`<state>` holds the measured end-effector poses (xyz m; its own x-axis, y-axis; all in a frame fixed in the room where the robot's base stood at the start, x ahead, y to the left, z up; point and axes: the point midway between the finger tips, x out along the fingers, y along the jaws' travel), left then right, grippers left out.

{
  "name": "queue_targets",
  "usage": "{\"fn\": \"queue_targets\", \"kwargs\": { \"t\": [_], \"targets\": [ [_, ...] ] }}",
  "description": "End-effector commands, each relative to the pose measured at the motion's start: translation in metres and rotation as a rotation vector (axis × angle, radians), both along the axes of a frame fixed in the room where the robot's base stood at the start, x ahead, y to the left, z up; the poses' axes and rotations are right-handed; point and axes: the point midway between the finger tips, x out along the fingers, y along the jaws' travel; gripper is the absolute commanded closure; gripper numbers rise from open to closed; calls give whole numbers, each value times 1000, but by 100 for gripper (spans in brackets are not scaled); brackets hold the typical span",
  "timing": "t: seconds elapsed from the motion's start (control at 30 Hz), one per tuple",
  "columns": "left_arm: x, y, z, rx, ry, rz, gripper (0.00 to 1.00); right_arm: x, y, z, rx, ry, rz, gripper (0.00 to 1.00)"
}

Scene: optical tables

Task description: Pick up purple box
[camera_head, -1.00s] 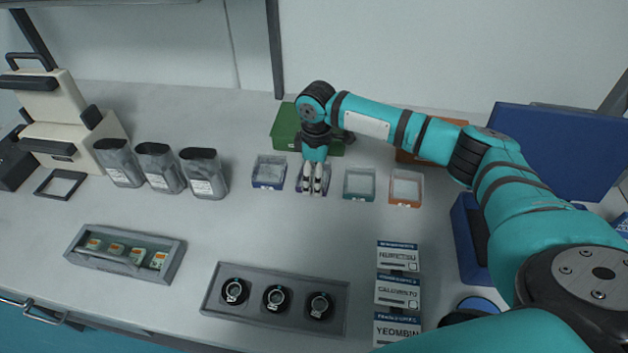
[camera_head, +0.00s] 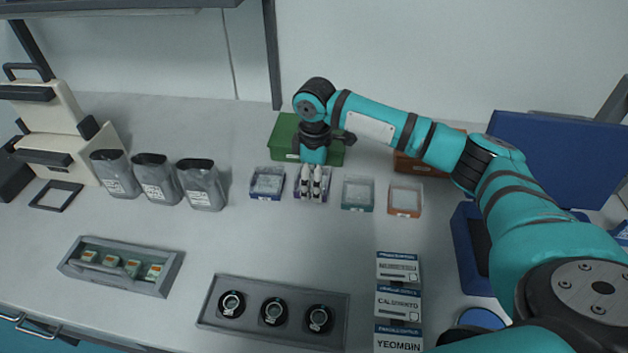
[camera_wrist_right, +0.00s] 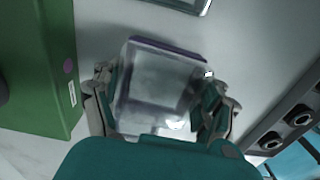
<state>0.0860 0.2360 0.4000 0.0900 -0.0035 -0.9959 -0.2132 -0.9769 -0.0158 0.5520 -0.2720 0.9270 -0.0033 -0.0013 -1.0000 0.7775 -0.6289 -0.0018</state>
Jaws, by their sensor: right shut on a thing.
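The purple box (camera_head: 326,181) is a small clear-topped box with a purple edge, in the row of small boxes on the table. In the wrist view the purple box (camera_wrist_right: 165,80) lies between the two fingers, its purple rim along the top. My right gripper (camera_head: 312,196) comes down over it from above and hides much of it; in the wrist view the right gripper (camera_wrist_right: 160,105) is shut on its two sides. I cannot tell whether the box is clear of the table. My left gripper is not in view.
A blue-edged box (camera_head: 267,183) stands close on the left, a teal box (camera_head: 358,194) and an orange box (camera_head: 405,200) on the right. A green box (camera_head: 284,137) is just behind. Grey pouches (camera_head: 155,180) stand left; a grey tray (camera_head: 272,312) lies in front.

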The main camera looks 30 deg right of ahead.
Motion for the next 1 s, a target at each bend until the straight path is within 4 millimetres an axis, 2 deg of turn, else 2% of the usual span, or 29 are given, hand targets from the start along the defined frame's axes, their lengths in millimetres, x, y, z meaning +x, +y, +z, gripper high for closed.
{"fn": "queue_targets", "kwargs": {
  "t": [0.17, 0.6, 0.8, 1.0],
  "targets": [
    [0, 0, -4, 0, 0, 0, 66, -24, 9, 2, 2, -3, 3, 60],
    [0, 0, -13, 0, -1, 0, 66, -108, 39, 11, 1, -3, 2, 61],
    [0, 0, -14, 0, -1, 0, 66, -129, 48, 14, 0, -3, 0, 61],
    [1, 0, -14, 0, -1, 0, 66, -137, 50, 15, 0, -3, -1, 61]
  ]
}}
